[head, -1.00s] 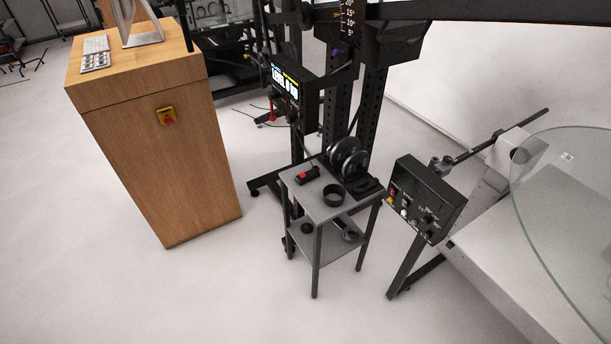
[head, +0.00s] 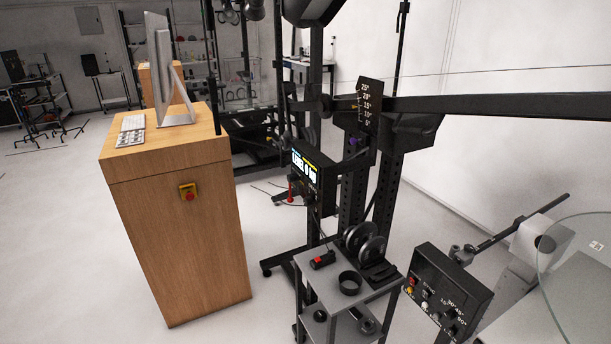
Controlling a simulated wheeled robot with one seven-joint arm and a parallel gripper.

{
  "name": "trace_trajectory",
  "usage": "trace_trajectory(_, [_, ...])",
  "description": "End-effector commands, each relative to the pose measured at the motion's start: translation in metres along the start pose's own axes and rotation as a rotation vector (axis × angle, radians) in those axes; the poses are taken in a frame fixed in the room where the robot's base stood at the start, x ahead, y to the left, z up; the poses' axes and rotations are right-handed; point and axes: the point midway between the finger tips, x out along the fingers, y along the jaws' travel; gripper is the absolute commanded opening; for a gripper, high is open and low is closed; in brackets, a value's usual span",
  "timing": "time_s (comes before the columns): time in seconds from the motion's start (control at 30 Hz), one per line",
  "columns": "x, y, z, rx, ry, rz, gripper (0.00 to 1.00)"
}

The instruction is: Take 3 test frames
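A wooden desk cabinet (head: 185,225) stands left of centre, with a monitor (head: 170,75) turned mostly edge-on and a keyboard (head: 131,128) on top. A black control box (head: 447,293) with knobs and colored buttons is at the lower right, beside the glass turntable (head: 585,265). A lit display box (head: 307,173) hangs on the black stand. A long black arm with an angle scale (head: 369,105) crosses the upper right. My gripper is not in view.
A small grey trolley (head: 330,285) holds a black ring (head: 350,282), discs (head: 366,243) and a small device with a red button (head: 321,260). Pale floor is open at the left. Shelving racks (head: 235,70) stand at the back.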

Motion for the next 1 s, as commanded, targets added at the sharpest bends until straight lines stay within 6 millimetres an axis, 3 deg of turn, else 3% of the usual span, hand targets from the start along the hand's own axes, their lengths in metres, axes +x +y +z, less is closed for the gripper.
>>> trace_trajectory(0.1, [0.0000,0.0000,0.0000,0.000,0.000,0.000,0.48])
trace_trajectory(0.3, [0.0000,0.0000,0.0000,0.000,0.000,0.000,0.00])
trace_trajectory(1.0, [0.0000,0.0000,0.0000,0.000,0.000,0.000,0.00])
